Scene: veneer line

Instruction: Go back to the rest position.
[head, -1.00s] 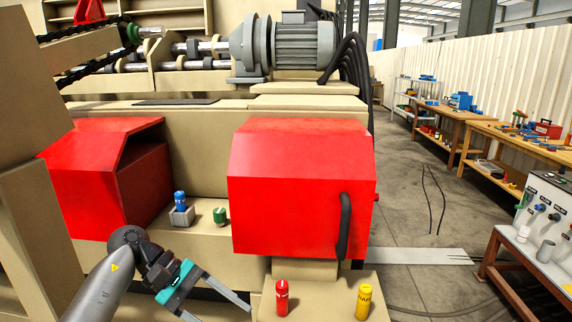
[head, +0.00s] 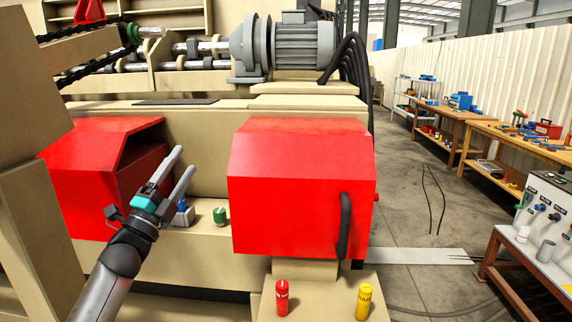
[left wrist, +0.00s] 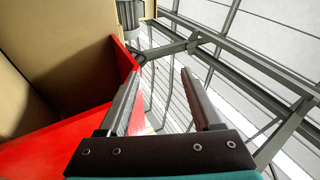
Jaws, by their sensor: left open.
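My left gripper (head: 178,171) is raised in front of the left red guard box, with its fingers pointing up and to the right. Its two fingers are apart with nothing between them. It also shows in the left wrist view (left wrist: 160,92), open and empty, aimed up at the roof. The gripper partly covers the blue object (head: 182,206) on its grey block (head: 182,218). The green knob (head: 220,216) stands just to the right of that block. My right gripper is in neither view.
Two red guard boxes, left (head: 85,175) and right (head: 295,190), stand out from the beige machine. A red cylinder (head: 282,298) and a yellow one (head: 363,301) stand on the front ledge. Workbenches (head: 530,140) line the right wall. The floor (head: 405,190) between is mostly clear.

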